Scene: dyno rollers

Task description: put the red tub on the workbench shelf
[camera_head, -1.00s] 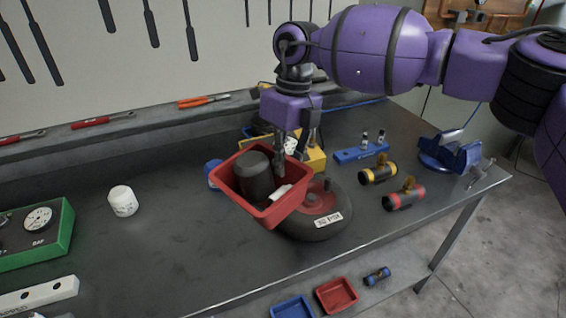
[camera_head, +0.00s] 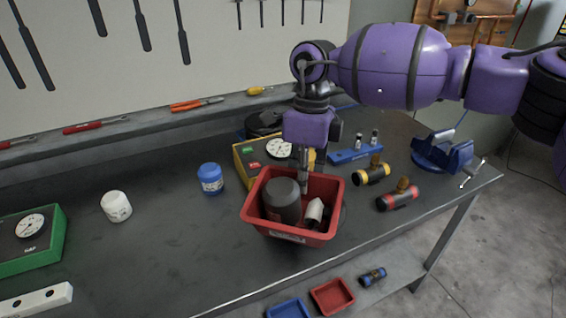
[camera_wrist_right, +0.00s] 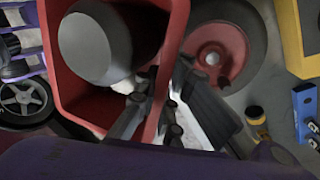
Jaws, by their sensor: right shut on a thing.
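The red tub (camera_head: 292,236) is held above the workbench top in the head view, roughly level. A dark grey cylinder (camera_head: 282,202) and a smaller white-and-dark piece (camera_head: 314,212) are in it. My right gripper (camera_head: 304,184) points down and is shut on the tub's far wall. In the right wrist view the gripper (camera_wrist_right: 160,112) pinches the wall of the tub (camera_wrist_right: 60,75), with the grey cylinder (camera_wrist_right: 85,45) inside. The lower workbench shelf (camera_head: 345,311) shows below the front edge. My left gripper is not in view.
A dark disc with a red hub (camera_wrist_right: 215,55) lies below the tub. A yellow gauge box (camera_head: 245,160) and a blue jar (camera_head: 210,178) stand behind. A red tray (camera_head: 332,297), a blue tray (camera_head: 287,309) and a blue roller (camera_head: 373,277) occupy the lower shelf.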

